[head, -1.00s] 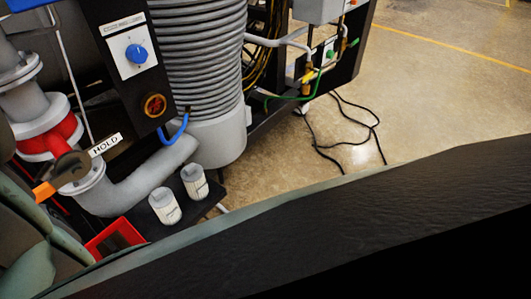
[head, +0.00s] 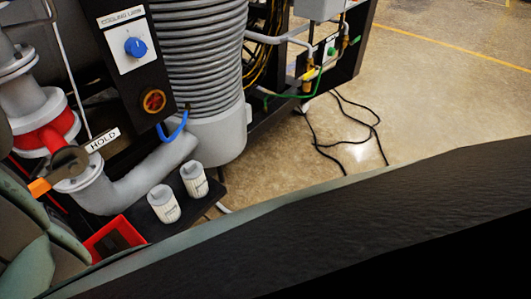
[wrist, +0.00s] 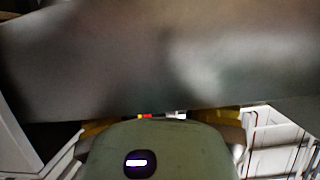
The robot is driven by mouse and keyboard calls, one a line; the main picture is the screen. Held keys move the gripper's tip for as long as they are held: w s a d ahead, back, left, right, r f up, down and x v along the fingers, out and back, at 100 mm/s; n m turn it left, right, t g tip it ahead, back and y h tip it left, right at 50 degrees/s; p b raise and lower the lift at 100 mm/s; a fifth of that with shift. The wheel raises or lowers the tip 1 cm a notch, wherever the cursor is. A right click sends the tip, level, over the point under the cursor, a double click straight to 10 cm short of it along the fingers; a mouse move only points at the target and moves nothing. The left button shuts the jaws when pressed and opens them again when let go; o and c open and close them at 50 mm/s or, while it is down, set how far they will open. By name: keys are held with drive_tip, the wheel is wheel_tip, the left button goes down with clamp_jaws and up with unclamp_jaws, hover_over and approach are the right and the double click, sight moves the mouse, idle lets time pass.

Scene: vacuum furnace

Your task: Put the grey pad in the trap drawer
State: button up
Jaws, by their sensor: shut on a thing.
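A broad, blurred dark grey slab (wrist: 150,60) fills the upper part of the wrist view, very close to the camera. I take it to be the grey pad. My gripper (wrist: 160,122) shows at the bottom of that view, with yellowish fingers partly showing on both sides of its green-grey body. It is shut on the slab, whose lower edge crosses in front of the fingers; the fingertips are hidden. I cannot make out the trap drawer for certain in either view.
Two white canisters (head: 163,204) stand on a dark shelf (head: 148,226) beside a red bin (head: 112,240). A HOLD tag (head: 102,140) hangs by the grey pipework (head: 130,188). A black cable (head: 345,141) lies on the open floor. White box-like walls (wrist: 275,135) show at the right in the wrist view.

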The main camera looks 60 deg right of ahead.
drive_tip(key=shift+f+b, duration=0.15)
drive_tip(key=shift+b, duration=0.15)
drive_tip(key=o, duration=1.2)
drive_tip(key=shift+r+p, duration=0.35)
drive_tip(key=shift+p, duration=0.15)
drive_tip(key=shift+b+v, duration=0.6)
drive_tip(key=shift+v, duration=5.35)
drive_tip(key=shift+w+d+f, duration=0.1)
drive_tip(key=shift+f, duration=0.05)
